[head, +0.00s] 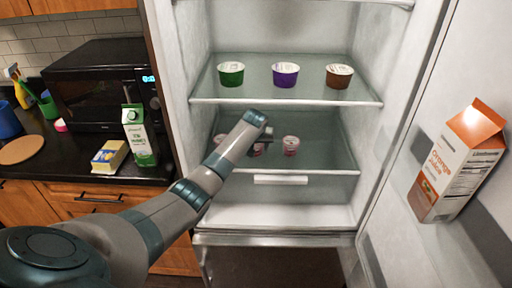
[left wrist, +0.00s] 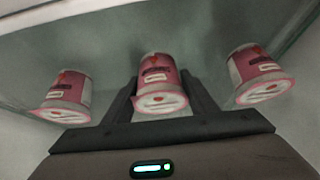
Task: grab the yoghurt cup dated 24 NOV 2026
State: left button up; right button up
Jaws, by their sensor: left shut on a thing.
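Three pink-and-white yoghurt cups stand in a row on the lower fridge shelf. In the left wrist view they are the left cup (left wrist: 68,97), the middle cup (left wrist: 159,72) and the right cup (left wrist: 254,72). My left gripper (left wrist: 160,88) has a finger on each side of the middle cup and is shut on it. In the head view, my left gripper (head: 264,140) reaches into the lower compartment and hides much of the middle cup; one neighbouring pink cup (head: 291,145) shows to its right. No date is legible on any cup. My right gripper is out of view.
On the upper shelf (head: 300,98) stand a green cup (head: 231,75), a purple cup (head: 285,75) and a brown cup (head: 339,77). An orange juice carton (head: 458,163) stands in the open door. A green carton (head: 140,136) and a butter pack (head: 110,157) are on the left counter.

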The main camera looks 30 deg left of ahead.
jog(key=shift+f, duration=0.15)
